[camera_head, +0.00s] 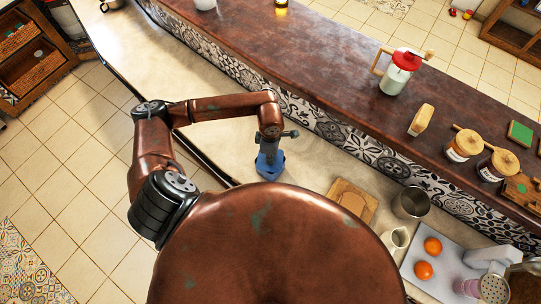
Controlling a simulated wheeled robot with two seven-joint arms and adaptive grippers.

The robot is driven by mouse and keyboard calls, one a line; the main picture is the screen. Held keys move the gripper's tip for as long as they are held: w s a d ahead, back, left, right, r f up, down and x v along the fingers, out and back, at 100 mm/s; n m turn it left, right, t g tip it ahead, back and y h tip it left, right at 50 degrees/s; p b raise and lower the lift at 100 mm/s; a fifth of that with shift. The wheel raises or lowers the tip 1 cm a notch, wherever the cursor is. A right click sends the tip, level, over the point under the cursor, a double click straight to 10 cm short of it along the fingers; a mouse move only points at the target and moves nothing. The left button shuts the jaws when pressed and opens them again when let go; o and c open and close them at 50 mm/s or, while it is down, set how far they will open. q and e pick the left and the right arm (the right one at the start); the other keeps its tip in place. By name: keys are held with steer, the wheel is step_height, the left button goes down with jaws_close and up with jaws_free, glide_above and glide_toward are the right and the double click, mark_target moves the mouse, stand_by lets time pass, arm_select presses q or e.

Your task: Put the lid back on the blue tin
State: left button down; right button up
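My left arm comes in from the left and bends down over the lower pale counter. Its gripper (269,156) is small in the view, pointing down at a blue thing (270,169), which may be the blue tin. The gripper overlaps the blue thing's top, so I cannot tell whether they touch or whether the fingers are open or shut. I cannot make out a lid for it. My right gripper is not in view. A large copper part of my own body covers the lower middle of the view.
A raised dark wooden counter (300,55) runs behind, holding a red-topped jar (397,75) and wooden-lidded jars (463,146). A wooden board (352,199), metal cup (410,203), white jug (395,240) and oranges (433,246) stand right. The pale counter left of the gripper is clear.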

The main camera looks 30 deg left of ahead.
arm_select(q)
steer(key=shift+b, duration=0.35)
stand_by(0.4)
stand_by(0.3)
steer(key=c, duration=1.8)
jaws_free()
steer(key=shift+o, duration=0.7)
steer(key=o, duration=0.4)
steer(key=shift+r, duration=0.15)
